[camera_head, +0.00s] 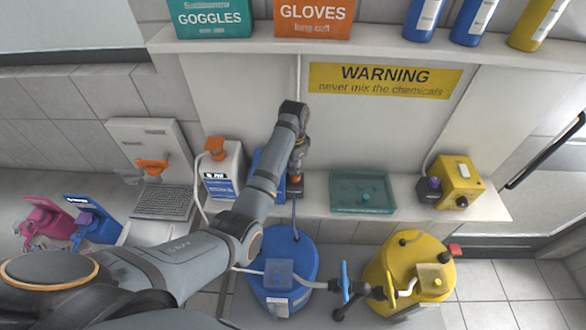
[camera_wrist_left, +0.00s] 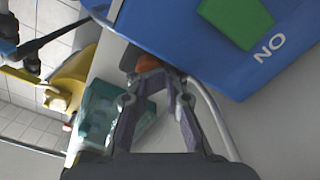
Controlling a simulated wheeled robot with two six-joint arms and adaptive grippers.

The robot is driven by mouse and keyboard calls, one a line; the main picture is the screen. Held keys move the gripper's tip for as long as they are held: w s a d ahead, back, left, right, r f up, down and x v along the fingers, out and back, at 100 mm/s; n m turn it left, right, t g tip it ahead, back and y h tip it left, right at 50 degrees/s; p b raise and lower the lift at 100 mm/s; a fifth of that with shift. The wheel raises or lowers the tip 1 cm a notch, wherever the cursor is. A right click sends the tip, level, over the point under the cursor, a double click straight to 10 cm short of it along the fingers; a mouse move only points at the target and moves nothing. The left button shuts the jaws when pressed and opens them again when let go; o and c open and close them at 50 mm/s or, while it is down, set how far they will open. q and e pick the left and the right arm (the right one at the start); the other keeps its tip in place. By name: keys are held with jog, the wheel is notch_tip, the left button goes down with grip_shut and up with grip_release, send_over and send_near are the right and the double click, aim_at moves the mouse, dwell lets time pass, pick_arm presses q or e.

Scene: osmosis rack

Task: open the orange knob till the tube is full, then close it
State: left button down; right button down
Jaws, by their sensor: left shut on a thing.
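My left gripper (camera_wrist_left: 152,75) is shut on the small orange knob (camera_wrist_left: 148,63), which shows between its fingertips in the left wrist view, beside a blue box (camera_wrist_left: 225,45). In the head view my left arm reaches from the lower left to the shelf. My gripper (camera_head: 296,182) points down there, next to the blue box (camera_head: 258,165), which the arm partly hides. A pale curved tube (camera_wrist_left: 215,120) runs beside the fingers in the wrist view. I cannot tell its fill level. My right gripper is not in view.
A green tray (camera_head: 362,208) and a yellow box (camera_head: 459,178) stand right of my gripper on the shelf. A white canister (camera_head: 222,168) stands left. Blue (camera_head: 306,262) and yellow (camera_head: 397,262) drums stand below, with hoses and valves between them.

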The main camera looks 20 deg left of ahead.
pick_arm(q)
jog(key=shift+s+d+f+n, duration=0.3)
jog(key=shift+s+f+n, duration=0.15)
jog(key=shift+n, duration=0.45)
jog(key=c, duration=1.5)
grip_release()
jog(key=shift+d+r, duration=0.1)
jog(key=shift+c, duration=0.2)
jog(key=shift+o, duration=1.4)
jog(key=shift+d+r, duration=0.25)
jog(key=shift+a+r, duration=0.1)
jog(key=shift+a, duration=0.1)
